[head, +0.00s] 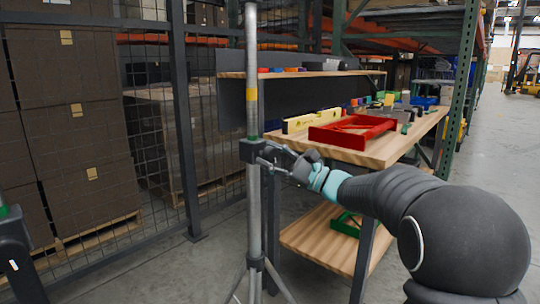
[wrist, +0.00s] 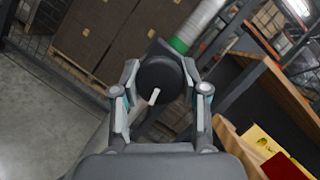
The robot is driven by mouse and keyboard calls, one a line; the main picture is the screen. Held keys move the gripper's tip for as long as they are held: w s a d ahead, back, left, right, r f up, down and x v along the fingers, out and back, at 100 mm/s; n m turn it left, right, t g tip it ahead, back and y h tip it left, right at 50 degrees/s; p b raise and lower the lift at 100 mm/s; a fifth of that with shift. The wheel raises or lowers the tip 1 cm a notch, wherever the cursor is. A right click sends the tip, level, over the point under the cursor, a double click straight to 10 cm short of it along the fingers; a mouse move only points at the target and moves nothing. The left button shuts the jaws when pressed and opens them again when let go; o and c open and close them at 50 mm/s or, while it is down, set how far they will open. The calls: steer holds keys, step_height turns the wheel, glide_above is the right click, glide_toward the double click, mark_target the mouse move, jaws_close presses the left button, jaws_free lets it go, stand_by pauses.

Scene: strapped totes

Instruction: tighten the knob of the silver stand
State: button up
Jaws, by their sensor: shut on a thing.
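The silver stand (head: 252,200) is an upright metal pole with a yellow band, a dark collar (head: 247,151) and folding legs low down. My gripper (head: 266,153) reaches the collar from the right. In the wrist view, the knob (wrist: 157,84) is round and black with a white pointer mark slanting toward its lower edge. My gripper's fingers (wrist: 160,70) stand on both sides of the knob and are shut on it. The pole shows behind with a green band (wrist: 179,45). The far side of the knob is hidden.
A wooden workbench (head: 385,153) with a red tray (head: 352,131) and a yellow level (head: 310,120) stands right of the pole, close behind my arm. A wire mesh fence and stacked brown boxes (head: 75,120) are at left. Open floor lies at far right.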

steer(key=shift+m+t, duration=0.4)
steer(key=shift+m, duration=0.8)
steer(key=o, duration=1.2)
steer(key=shift+d, duration=0.1)
steer(key=shift+c, duration=0.2)
steer(key=v, duration=1.2)
